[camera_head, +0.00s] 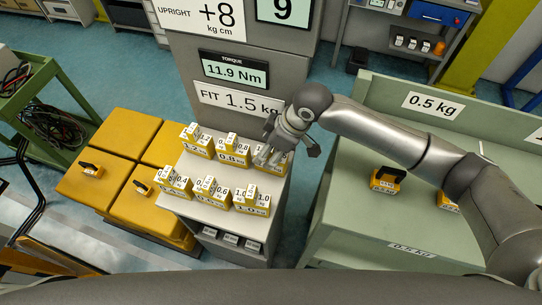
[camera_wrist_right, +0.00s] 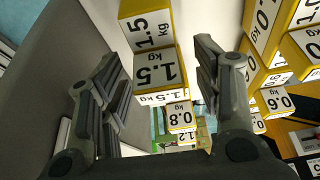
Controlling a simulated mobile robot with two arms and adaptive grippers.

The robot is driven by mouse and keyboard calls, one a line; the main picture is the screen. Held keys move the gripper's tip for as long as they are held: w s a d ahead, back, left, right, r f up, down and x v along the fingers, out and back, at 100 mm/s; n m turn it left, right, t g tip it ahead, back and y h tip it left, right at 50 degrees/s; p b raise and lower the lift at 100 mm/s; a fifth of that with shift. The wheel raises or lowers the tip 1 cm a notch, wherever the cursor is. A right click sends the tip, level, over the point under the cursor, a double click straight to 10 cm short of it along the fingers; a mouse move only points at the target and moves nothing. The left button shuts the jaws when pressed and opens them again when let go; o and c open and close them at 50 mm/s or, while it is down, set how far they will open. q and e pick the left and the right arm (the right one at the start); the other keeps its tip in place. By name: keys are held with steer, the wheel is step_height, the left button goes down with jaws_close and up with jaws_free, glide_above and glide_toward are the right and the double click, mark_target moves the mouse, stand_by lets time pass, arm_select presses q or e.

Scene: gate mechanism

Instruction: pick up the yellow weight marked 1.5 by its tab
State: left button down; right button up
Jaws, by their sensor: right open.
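The yellow weight marked 1.5 (camera_head: 283,164) is at the back right of the pale shelf top, mostly hidden by my right gripper in the head view. In the right wrist view this weight (camera_wrist_right: 148,27) shows white "1.5 kg" labels on yellow faces, with its raised tab (camera_wrist_right: 160,68) in the gap between the fingers. My right gripper (camera_wrist_right: 160,75) is open, with one finger on each side and visible gaps to the weight. In the head view the right gripper (camera_head: 287,145) hangs just above the weight. My left gripper is not in view.
Beside it stand the 0.8 weight (camera_head: 232,151) and the 1.2 weight (camera_head: 196,142); a front row includes the 1.0 weight (camera_head: 251,200). A grey panel (camera_head: 238,107) reading "FIT 1.5 kg" rises behind. A green bench (camera_head: 350,230) stands at right.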

steer(key=shift+x, duration=1)
steer(key=shift+a+f, duration=0.1)
steer(key=shift+f, duration=0.2)
steer(key=shift+w+f, duration=0.1)
steer(key=c, duration=0.5)
jaws_close()
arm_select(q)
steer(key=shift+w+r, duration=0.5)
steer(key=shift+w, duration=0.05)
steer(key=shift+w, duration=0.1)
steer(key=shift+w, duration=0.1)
arm_select(e)
steer(key=shift+w+a+r, duration=0.15)
steer(key=shift+r, duration=0.1)
